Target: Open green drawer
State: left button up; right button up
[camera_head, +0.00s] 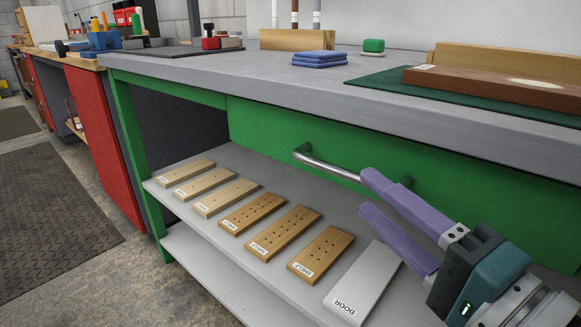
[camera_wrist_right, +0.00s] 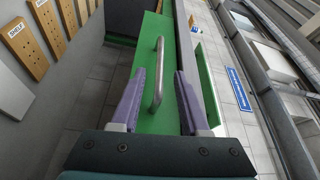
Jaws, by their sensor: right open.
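The green drawer (camera_head: 262,124) sits under the grey bench top, and its front looks flush with the bench frame. Its metal bar handle (camera_head: 325,164) sticks out from the front. My right gripper (camera_head: 367,192) is open, with purple fingers pointing toward the handle from the right. In the right wrist view the handle (camera_wrist_right: 159,75) shows between the two spread fingers, in line with the gap. I see no clear contact between fingers and handle. The handle's right end is partly hidden behind the fingers in the head view. My left gripper is not in view.
A grey shelf (camera_head: 228,158) below the drawer holds several labelled wooden boards and a white board (camera_head: 362,284) marked DOOR. On the bench top are a blue stack (camera_head: 320,58), a green block (camera_head: 373,46) and a brown board (camera_head: 490,88) on a green mat.

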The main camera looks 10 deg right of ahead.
aim_at(348, 178)
jog(key=b+x, duration=0.1)
jog(key=x, duration=0.6)
jog(key=shift+s, duration=0.1)
jog(key=shift+c, duration=0.2)
grip_shut()
dwell(1.0)
